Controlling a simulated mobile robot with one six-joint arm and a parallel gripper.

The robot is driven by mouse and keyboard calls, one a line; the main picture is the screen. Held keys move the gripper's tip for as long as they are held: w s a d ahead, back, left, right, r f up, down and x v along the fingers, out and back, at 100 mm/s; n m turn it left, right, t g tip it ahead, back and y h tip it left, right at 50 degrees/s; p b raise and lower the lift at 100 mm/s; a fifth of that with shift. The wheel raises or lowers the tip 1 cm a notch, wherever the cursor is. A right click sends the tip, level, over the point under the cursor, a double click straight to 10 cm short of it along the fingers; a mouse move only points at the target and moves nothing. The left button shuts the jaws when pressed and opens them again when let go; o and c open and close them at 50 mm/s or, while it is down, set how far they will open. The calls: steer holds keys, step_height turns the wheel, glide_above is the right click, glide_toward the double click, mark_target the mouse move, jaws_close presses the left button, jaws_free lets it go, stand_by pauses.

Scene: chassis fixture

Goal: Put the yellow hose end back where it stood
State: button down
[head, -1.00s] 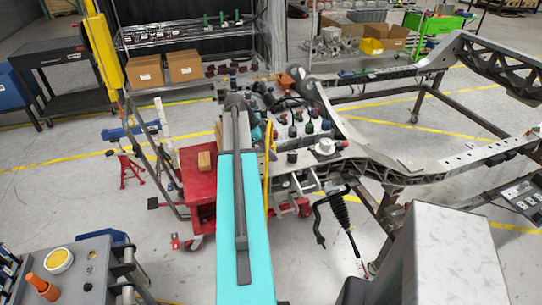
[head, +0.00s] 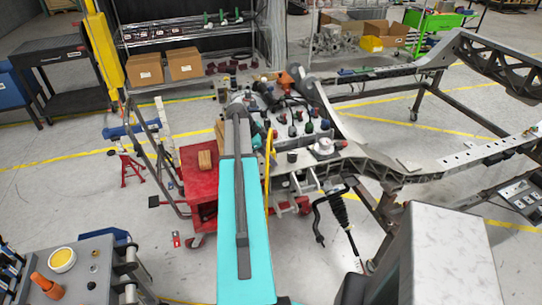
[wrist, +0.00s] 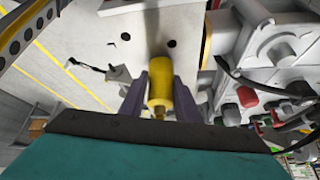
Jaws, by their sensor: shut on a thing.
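The yellow hose end (wrist: 159,82) is in the middle of the wrist view, upright in the picture, with a narrower brass-coloured tip toward me. My gripper (wrist: 161,92) is shut on it, with one grey finger on each side. A pale plate with dark holes (wrist: 150,40) lies behind the hose end; I cannot tell whether they touch. In the head view a thin yellow length (head: 268,155) shows just right of my teal arm. My arm hides the fingers there.
Black, red and green caps (wrist: 245,97) and a dark cable (wrist: 262,88) crowd the right side of the wrist view. In the head view, the grey chassis frame (head: 380,165) extends right, and a red cart (head: 197,180) stands left of my arm.

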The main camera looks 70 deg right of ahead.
steer(key=shift+f, duration=0.3)
steer(key=c, duration=1.3)
jaws_free()
steer(key=shift+c, duration=0.2)
steer(key=shift+r, duration=0.25)
steer(key=shift+w, duration=0.1)
steer(key=b+v, duration=0.4)
steer(key=v, duration=0.7)
steer(key=shift+a+r+b, duration=0.15)
steer(key=shift+r+b, duration=0.2)
steer(key=shift+w, duration=0.1)
